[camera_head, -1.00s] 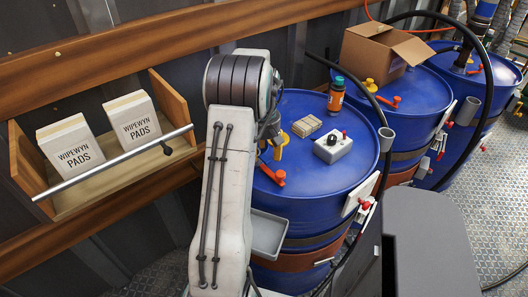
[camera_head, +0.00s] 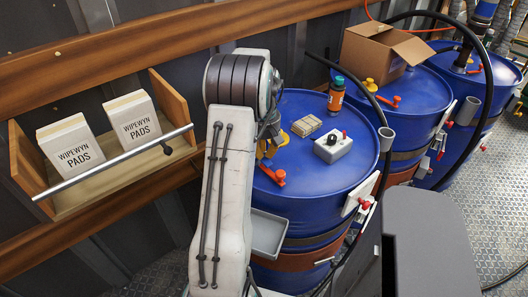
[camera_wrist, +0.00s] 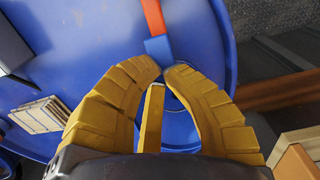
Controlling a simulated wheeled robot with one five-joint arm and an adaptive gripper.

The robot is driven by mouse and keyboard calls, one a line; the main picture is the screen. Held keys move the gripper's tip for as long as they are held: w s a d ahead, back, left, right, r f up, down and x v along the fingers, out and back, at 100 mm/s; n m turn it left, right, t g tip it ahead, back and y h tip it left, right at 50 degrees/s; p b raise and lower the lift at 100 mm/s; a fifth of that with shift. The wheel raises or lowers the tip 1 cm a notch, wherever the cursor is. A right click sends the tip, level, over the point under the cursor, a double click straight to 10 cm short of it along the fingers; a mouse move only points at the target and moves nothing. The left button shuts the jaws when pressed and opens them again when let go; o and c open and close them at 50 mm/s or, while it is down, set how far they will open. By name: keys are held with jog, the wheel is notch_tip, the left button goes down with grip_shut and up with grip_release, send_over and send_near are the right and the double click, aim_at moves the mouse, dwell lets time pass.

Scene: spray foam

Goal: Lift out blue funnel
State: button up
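In the wrist view my gripper (camera_wrist: 164,70) has two ribbed yellow fingers that curve in, their tips close together. Between them a round blue rim shows, which I take for the blue funnel (camera_wrist: 180,128); it fills the space between the fingers, so they look shut around it. An upright yellow strip (camera_wrist: 152,118) partly hides it. In the head view my gripper (camera_head: 268,148) is low over the near blue drum's top, at its left side behind my arm. The funnel cannot be made out there.
A red tap (camera_head: 270,175) lies close in front of my gripper. A wooden shelf (camera_head: 130,185) with two white boxes is at the left.

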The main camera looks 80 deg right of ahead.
jog(key=o, duration=1.2)
jog(key=shift+r, duration=3.7)
